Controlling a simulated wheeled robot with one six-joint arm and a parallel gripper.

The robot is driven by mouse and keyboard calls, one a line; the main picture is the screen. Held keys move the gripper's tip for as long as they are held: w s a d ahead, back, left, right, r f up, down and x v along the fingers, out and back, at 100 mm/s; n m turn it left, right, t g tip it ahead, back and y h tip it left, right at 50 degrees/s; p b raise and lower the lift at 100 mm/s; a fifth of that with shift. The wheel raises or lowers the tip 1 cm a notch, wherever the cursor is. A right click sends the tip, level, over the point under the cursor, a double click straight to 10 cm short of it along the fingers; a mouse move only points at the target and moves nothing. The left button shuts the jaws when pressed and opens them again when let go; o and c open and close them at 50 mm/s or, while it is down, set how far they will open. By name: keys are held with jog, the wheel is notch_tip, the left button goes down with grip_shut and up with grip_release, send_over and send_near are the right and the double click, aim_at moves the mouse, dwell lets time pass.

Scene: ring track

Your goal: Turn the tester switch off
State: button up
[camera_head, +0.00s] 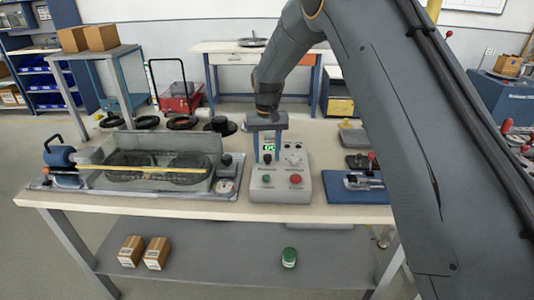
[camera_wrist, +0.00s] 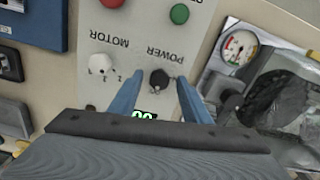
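The grey tester box (camera_head: 281,189) stands on the bench with a green and a red button on its front. In the wrist view its panel (camera_wrist: 120,35) carries a black knob by the word POWER (camera_wrist: 159,79) and a white knob by MOTOR (camera_wrist: 101,66). A lit green display (camera_wrist: 144,114) shows, partly hidden by my gripper. My gripper (camera_wrist: 160,78) is open, its two blue fingers on either side of the black POWER knob, with gaps visible. In the head view my gripper (camera_head: 267,154) points down over the tester's left half. Contact with the panel cannot be told.
A clear-walled tank (camera_head: 150,160) with a gauge (camera_head: 225,186) stands close left of the tester. A blue fixture plate (camera_head: 350,189) lies to its right. Several dark rings (camera_head: 146,122) lie behind the tank. The bench's front strip is clear.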

aim_at(267, 156)
jog(key=shift+r+b, duration=1.05)
jog(key=shift+r, duration=2.85)
jog(key=s+d+f, duration=0.1)
jog(key=s+d, duration=0.5)
jog(key=s, duration=0.4)
jog(key=s+d+f, duration=0.2)
jog(key=s+d, duration=0.5)
jog(key=s, duration=0.4)
jog(key=s+d+f+m, duration=0.1)
jog(key=s+d+f, duration=0.1)
jog(key=s+d, duration=0.5)
jog(key=s, duration=0.4)
jog(key=shift+s+f+t, duration=0.25)
jog(key=shift+t, duration=0.15)
jog(key=shift+s+f, duration=0.1)
jog(key=shift+s, duration=0.15)
jog(key=shift+c, duration=0.4)
